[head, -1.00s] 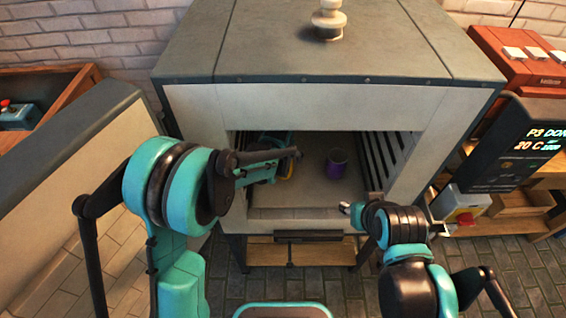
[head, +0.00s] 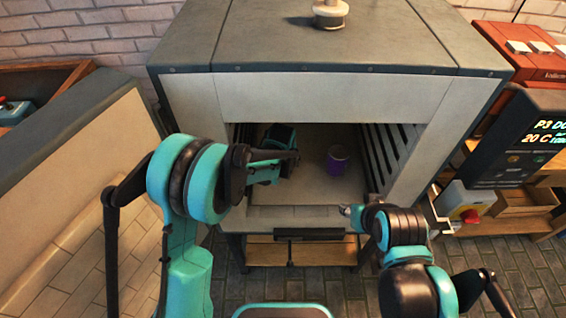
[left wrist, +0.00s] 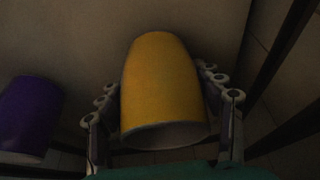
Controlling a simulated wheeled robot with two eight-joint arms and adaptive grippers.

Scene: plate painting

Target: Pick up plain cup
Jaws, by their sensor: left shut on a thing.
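A plain yellow cup (left wrist: 163,90) fills the middle of the left wrist view, its open rim toward the camera. My left gripper (left wrist: 160,80) is shut on it, one finger on each side. In the head view my left arm reaches into the kiln, and its fingers and the yellow cup are hidden behind the arm. A purple cup (head: 337,160) stands on the kiln floor to the right of my left gripper. It also shows at the left edge of the left wrist view (left wrist: 28,115). My right gripper (head: 346,210) is at the kiln's front edge; its fingers are too small to judge.
The kiln (head: 330,98) has an open front, with slatted dark strips (head: 385,150) along its inner right wall. Its opening edges and roof surround my left arm. A control panel (head: 510,140) stands to the right. The kiln floor in front of the purple cup is clear.

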